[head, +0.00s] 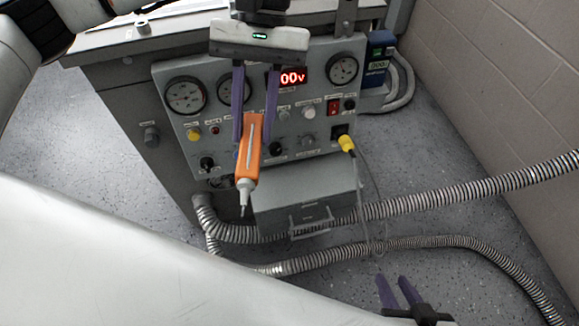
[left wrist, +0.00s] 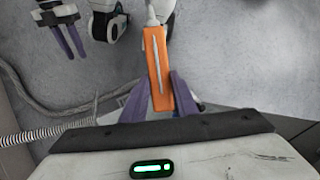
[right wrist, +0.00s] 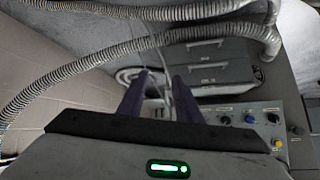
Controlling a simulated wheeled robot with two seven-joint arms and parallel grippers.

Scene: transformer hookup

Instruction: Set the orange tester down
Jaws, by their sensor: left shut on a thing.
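The orange tester (head: 247,165) hangs in front of the grey control panel (head: 215,125), its pale tip pointing down. My left gripper (head: 253,135) is shut on it, with a purple finger on each side. In the left wrist view the tester (left wrist: 156,65) sits between the fingers (left wrist: 160,98), its tip pointing away. My right gripper (head: 392,279) is low at the right in the head view. Its fingers are apart in the right wrist view (right wrist: 160,82), where a thin cable shows between or beyond them; I cannot tell which.
A grey drawer box (head: 305,200) sits below the panel. Ribbed conduits (head: 470,188) run across to the right. A yellow plug (head: 346,143) with a thin cable is at the panel's right. A block wall (head: 500,90) bounds the right side. Speckled floor shows at left.

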